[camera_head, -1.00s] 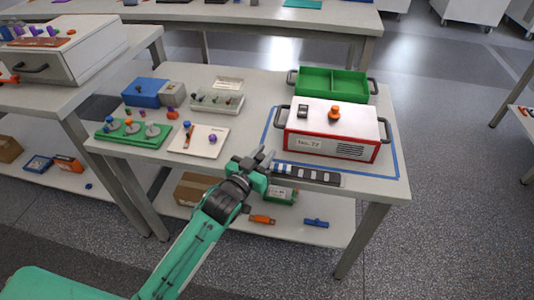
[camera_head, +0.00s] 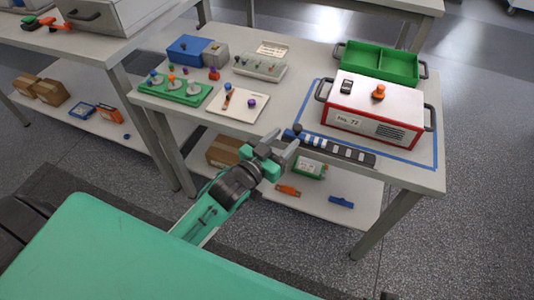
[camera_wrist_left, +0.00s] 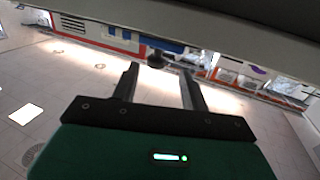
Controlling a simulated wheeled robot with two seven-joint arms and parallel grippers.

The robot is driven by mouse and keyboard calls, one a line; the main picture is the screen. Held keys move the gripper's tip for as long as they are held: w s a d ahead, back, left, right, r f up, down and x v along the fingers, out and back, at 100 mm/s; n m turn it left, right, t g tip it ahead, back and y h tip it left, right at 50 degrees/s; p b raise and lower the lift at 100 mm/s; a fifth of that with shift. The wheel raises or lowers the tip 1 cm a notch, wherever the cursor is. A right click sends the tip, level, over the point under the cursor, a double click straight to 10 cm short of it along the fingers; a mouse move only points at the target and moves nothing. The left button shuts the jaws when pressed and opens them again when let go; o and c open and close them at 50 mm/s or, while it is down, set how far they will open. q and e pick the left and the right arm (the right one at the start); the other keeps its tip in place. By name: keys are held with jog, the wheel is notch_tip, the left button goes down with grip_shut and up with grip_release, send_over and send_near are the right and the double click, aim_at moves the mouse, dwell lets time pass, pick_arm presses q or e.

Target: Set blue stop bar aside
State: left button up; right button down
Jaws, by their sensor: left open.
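A dark strip with pale segments (camera_head: 340,148) lies along the front edge of the table. A small blue piece (camera_head: 289,135) shows at its left end, partly hidden by my gripper; I cannot tell whether it is the stop bar. Blue also shows beyond the fingers in the left wrist view (camera_wrist_left: 165,45). My left gripper (camera_head: 283,147) is open at that left end, by the table edge. In the left wrist view its fingers (camera_wrist_left: 158,76) are apart with nothing clearly held, and a dark round knob shows beyond them. My right gripper is not in view.
A red and white box (camera_head: 375,108) stands inside a blue taped outline. Behind it is a green tray (camera_head: 380,62). A white board (camera_head: 238,104) and a green board with discs (camera_head: 174,91) lie to the left. The lower shelf (camera_head: 255,196) holds a blue bar (camera_head: 341,202) and an orange piece.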

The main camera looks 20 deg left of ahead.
pick_arm(q)
jog(key=v, duration=0.6)
jog(key=shift+s, duration=0.25)
